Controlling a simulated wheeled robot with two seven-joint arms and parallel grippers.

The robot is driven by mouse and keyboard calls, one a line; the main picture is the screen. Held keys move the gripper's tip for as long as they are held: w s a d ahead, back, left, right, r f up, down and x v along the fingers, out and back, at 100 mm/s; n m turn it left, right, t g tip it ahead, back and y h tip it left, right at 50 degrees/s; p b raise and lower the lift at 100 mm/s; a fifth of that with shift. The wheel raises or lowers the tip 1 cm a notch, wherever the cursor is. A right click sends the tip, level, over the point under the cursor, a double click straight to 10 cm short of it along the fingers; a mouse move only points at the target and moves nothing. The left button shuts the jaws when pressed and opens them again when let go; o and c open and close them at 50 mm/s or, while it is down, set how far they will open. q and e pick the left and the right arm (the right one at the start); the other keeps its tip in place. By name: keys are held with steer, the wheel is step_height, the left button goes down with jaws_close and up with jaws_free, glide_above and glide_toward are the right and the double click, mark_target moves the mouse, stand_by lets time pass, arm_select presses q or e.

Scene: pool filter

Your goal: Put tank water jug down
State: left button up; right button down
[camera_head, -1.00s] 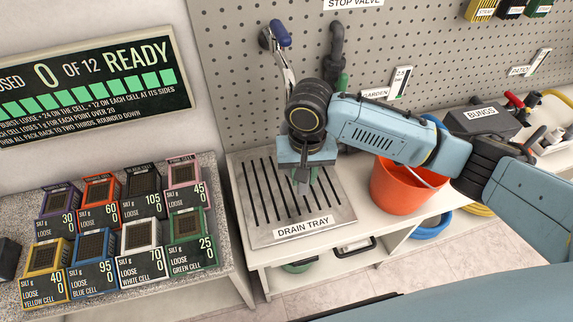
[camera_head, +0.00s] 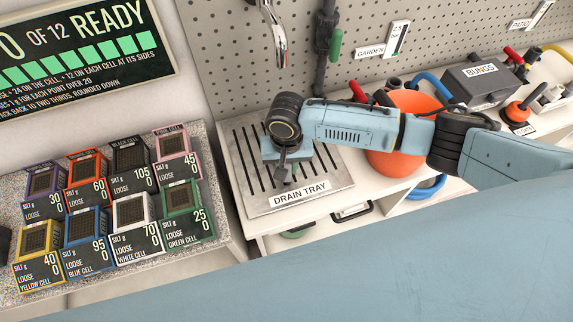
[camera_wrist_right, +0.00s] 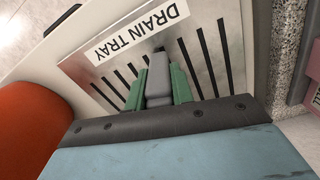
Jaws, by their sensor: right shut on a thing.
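My right gripper (camera_head: 284,172) points down over the drain tray (camera_head: 255,205), a metal plate with dark slots. In the right wrist view its green-sided fingers (camera_wrist_right: 159,83) are shut on a small grey piece (camera_wrist_right: 158,76). The drain tray (camera_wrist_right: 75,62) lies beyond them in that view. No full jug shape shows in either view, and I cannot tell whether the grey piece is part of the tank water jug. Whether it touches the tray is also unclear. My left gripper is not in view.
An orange container (camera_head: 395,165) stands right of the tray, partly behind my right arm. Several labelled silt cells (camera_head: 130,215) stand on the left counter. A chrome spout (camera_head: 274,35) hangs above the tray. A BUNGS box (camera_head: 480,85) is farther right. The tray's left part is clear.

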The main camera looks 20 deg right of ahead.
steer(key=shift+r, duration=0.1)
steer(key=c, duration=1.5)
jaws_free()
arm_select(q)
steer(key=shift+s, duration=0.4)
arm_select(e)
steer(key=o, duration=0.3)
arm_select(q)
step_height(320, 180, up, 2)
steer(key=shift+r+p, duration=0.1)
steer(key=shift+p, duration=1)
arm_select(e)
step_height(320, 180, up, 12)
steer(key=shift+r, duration=0.1)
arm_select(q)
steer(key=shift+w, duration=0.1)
